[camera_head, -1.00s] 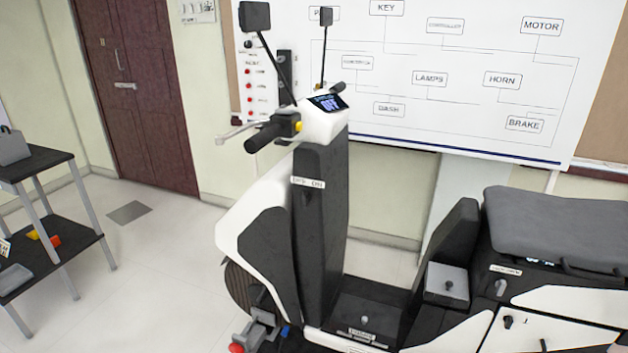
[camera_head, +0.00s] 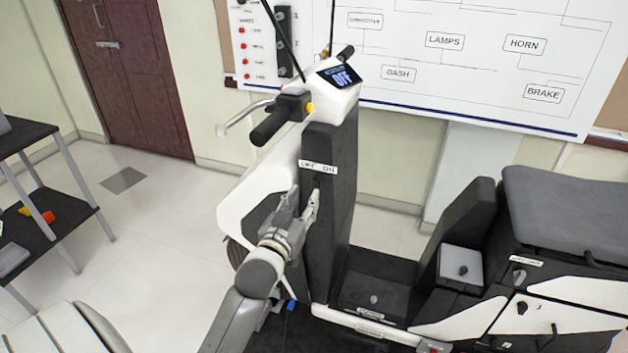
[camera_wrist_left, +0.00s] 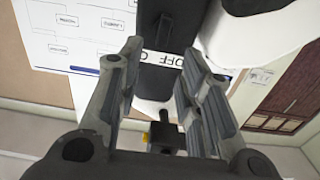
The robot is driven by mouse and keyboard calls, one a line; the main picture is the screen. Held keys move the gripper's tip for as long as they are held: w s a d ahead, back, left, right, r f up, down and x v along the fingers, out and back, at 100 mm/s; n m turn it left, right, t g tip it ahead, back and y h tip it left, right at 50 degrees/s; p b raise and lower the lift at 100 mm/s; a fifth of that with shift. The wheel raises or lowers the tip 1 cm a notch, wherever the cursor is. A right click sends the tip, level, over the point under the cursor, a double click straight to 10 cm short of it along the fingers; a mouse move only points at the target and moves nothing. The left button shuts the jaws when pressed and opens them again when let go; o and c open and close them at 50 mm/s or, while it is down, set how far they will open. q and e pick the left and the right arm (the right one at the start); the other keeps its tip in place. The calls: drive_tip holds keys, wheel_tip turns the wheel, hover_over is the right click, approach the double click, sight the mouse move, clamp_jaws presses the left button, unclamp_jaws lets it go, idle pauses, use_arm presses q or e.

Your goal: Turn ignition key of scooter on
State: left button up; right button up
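The scooter (camera_head: 338,160) stands in front of me with its dash display (camera_head: 340,77) reading OFF. An OFF/ON label (camera_head: 318,167) is on its dark upright column. A small dark key-like part (camera_wrist_left: 164,27) shows beyond the label (camera_wrist_left: 163,58), upside down in the left wrist view. My left gripper (camera_head: 306,199) is just below the label, close to the column. In the wrist view my left gripper (camera_wrist_left: 161,54) is open, with nothing between its fingers, and the label shows between and beyond them. In the head view the fingers hide the key area. My right gripper is not in view.
The handlebar grip (camera_head: 270,126) and brake lever (camera_head: 240,117) stick out above my left arm. A dark seat (camera_head: 570,215) is at the right. A shelf table (camera_head: 30,147) stands at the left. A whiteboard (camera_head: 480,90) is behind. Floor between table and scooter is clear.

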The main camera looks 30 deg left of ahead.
sight(314, 183)
use_arm(q)
drive_tip(key=p+x, duration=0.1)
drive_tip(key=x, duration=0.6)
drive_tip(key=shift+w+a+f, duration=0.1)
drive_tip(key=shift+w, duration=0.1)
clamp_jaws()
